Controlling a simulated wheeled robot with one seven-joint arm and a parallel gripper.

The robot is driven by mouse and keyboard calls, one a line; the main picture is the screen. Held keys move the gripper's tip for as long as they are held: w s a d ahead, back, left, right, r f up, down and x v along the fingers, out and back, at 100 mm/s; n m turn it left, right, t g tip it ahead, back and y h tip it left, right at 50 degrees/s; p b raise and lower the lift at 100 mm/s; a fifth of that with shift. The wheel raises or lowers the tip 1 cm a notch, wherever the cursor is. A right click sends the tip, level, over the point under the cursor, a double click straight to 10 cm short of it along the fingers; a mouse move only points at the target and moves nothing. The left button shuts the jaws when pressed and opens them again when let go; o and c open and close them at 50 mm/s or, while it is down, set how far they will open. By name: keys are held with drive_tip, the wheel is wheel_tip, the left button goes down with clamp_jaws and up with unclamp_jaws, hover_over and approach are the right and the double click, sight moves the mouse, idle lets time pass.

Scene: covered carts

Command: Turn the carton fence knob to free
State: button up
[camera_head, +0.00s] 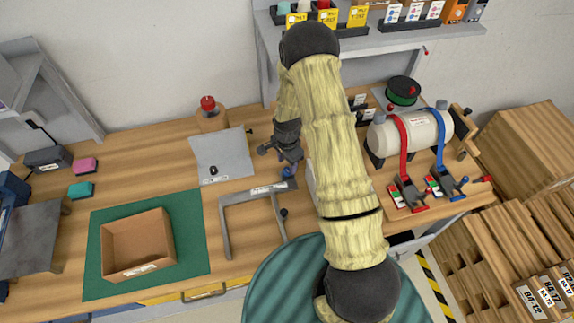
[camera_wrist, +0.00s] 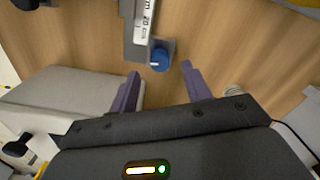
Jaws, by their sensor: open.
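The carton fence (camera_head: 232,197) is a grey U-shaped frame lying on the wooden bench, with a white scale strip along its back bar. A small blue knob (camera_head: 287,173) sits at the right end of that bar. In the wrist view the blue knob (camera_wrist: 160,57) has a small white mark on its lower left edge, beside the grey bar with the scale. My gripper (camera_head: 284,157) is just above and behind the knob. Its two purple fingers (camera_wrist: 160,71) are open and empty, one on either side of the knob's line, apparently apart from it.
An open carton (camera_head: 138,243) sits on a green mat (camera_head: 194,248) at the left. A grey sheet (camera_head: 222,153) lies behind the fence. A tank with red and blue straps (camera_head: 420,132) stands to the right. My arm hides the bench's middle right.

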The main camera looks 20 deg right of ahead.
sight(287, 170)
drive_tip(key=shift+f+p, duration=0.45)
drive_tip(key=shift+f, duration=1.25)
drive_tip(key=shift+c, duration=0.5)
drive_tip(key=c, duration=0.9)
